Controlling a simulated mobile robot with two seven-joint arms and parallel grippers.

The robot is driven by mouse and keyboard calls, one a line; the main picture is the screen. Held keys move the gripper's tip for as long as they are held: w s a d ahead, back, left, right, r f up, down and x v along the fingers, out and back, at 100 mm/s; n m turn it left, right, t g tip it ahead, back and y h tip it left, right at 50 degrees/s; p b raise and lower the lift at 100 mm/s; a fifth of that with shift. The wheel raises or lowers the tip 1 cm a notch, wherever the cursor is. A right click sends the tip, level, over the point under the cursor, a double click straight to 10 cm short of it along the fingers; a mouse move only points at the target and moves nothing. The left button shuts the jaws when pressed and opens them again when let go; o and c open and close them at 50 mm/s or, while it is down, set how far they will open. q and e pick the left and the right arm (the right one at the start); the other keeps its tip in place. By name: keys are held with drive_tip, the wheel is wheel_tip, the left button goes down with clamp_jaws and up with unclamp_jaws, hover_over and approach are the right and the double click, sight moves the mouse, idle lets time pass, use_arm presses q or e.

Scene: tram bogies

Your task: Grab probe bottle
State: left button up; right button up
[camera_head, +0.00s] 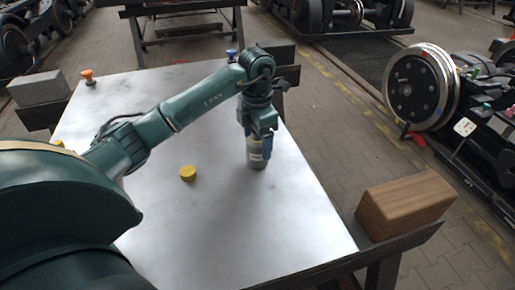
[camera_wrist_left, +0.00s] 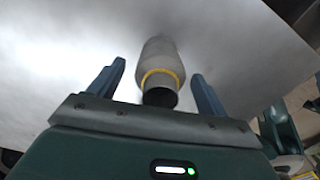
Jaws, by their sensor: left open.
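The probe bottle (camera_head: 257,153) is a grey, roughly cylindrical bottle with a pale label. It stands on the metal table top right of the middle in the head view. In the left wrist view the bottle (camera_wrist_left: 162,68) shows a yellow ring and a dark end, and it lies between the two fingers. My left gripper (camera_head: 260,138) is above and around the upper part of the bottle. Its blue fingers (camera_wrist_left: 158,88) are apart, with visible gaps on both sides of the bottle. My right gripper is not in view.
A yellow cap-like object (camera_head: 188,173) lies on the metal table (camera_head: 210,225) left of the bottle. A wooden block (camera_head: 405,204) sits at the right edge and a grey block (camera_head: 39,88) at the left. An orange-topped object (camera_head: 88,77) stands at the back left.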

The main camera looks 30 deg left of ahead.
use_arm(q)
drive_tip(key=shift+f, duration=1.25)
drive_tip(key=shift+c, duration=0.6)
drive_tip(key=c, duration=1)
